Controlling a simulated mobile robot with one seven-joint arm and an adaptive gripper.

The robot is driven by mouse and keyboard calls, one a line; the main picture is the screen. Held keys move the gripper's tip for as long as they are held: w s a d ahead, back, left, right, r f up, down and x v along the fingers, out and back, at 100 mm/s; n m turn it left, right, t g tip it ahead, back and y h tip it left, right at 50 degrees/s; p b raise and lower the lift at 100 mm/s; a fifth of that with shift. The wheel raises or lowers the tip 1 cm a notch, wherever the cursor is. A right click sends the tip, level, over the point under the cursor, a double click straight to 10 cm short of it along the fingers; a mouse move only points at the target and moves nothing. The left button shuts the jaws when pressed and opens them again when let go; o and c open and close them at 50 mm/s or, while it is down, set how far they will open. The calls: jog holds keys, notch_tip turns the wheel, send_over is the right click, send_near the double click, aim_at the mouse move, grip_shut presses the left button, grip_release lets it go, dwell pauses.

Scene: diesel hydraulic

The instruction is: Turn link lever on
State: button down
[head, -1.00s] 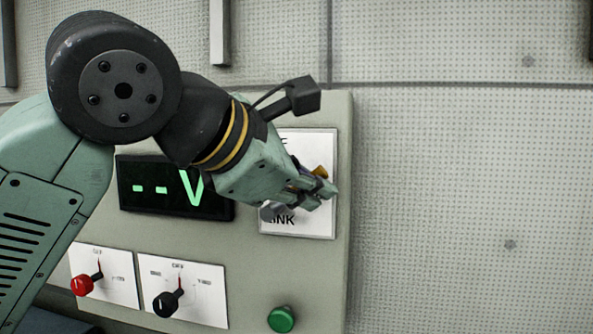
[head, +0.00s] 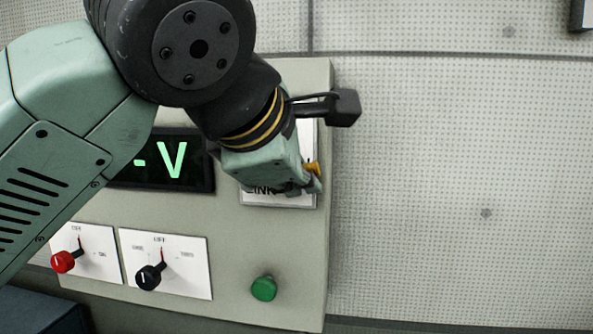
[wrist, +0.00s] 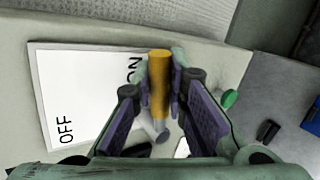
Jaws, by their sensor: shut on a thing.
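The link lever has a yellow-orange handle (wrist: 160,85) and a grey lower part. In the wrist view it stands between my two fingers, beside the word ON on the white plate (wrist: 85,85); OFF is at the plate's other end. In the head view only the yellow tip (head: 312,169) shows at my fingertips, near the plate's lower right, close to the LINK label. My gripper (head: 305,186) is shut on the lever, also seen in the wrist view (wrist: 161,72). My arm hides most of the plate in the head view.
On the same panel (head: 225,235) are a red knob (head: 63,262), a black knob (head: 149,277), a green button (head: 264,288) and a lit green display (head: 172,160), partly covered by my arm. The textured wall (head: 450,180) right of the panel is clear.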

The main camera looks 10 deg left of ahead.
jog(key=c, duration=1.8)
grip_release()
jog(key=shift+c, duration=0.2)
jog(key=v, duration=0.7)
jog(key=shift+s, duration=0.25)
